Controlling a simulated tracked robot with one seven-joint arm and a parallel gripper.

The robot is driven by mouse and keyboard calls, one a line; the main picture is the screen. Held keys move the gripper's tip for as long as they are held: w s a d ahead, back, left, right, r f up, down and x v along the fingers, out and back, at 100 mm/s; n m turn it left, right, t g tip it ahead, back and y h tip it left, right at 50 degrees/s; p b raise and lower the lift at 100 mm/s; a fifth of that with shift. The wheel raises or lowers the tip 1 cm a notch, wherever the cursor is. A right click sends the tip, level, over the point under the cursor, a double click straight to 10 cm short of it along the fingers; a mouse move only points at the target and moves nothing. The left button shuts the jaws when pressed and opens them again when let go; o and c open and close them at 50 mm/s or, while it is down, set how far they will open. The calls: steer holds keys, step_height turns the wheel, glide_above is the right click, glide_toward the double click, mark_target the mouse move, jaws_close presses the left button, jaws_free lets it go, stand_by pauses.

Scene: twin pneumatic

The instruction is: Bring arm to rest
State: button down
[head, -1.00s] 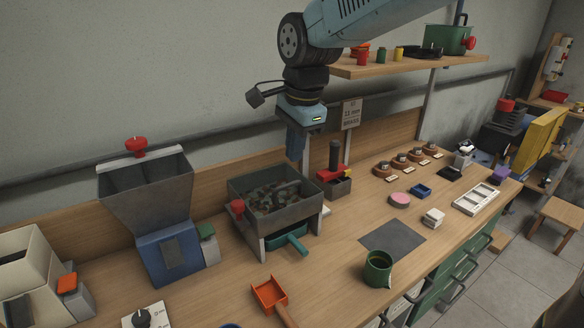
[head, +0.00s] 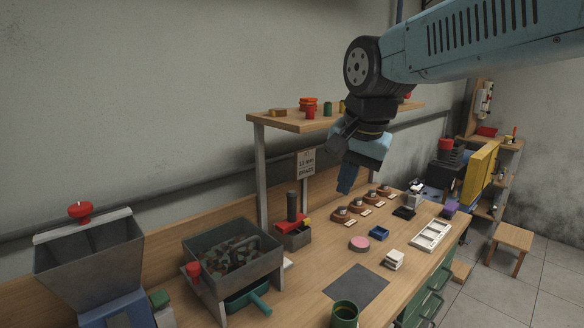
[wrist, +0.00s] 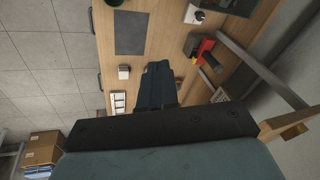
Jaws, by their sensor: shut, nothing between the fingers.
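A grey bin of scraps (head: 235,260) and a hopper (head: 95,260) stand at the left. A wooden shelf (head: 290,122) with small pots is behind my wrist. A green mug (head: 345,315), dark mat (head: 356,288) and white tray (head: 432,235) lie on the bench.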

steer(key=s+d+f+n+t, duration=0.1)
steer(key=s+d+f+n, duration=0.1)
steer(key=s+d, duration=0.2)
steer(key=s+d+f+n+t+h, duration=0.1)
steer(key=s+d+f+n, duration=0.1)
steer(key=d, duration=0.8)
steer(key=s+n, duration=0.1)
steer(key=s, duration=0.1)
steer(key=shift+s, duration=0.35)
steer(key=shift+a+f, duration=0.1)
steer(key=shift+a, duration=0.05)
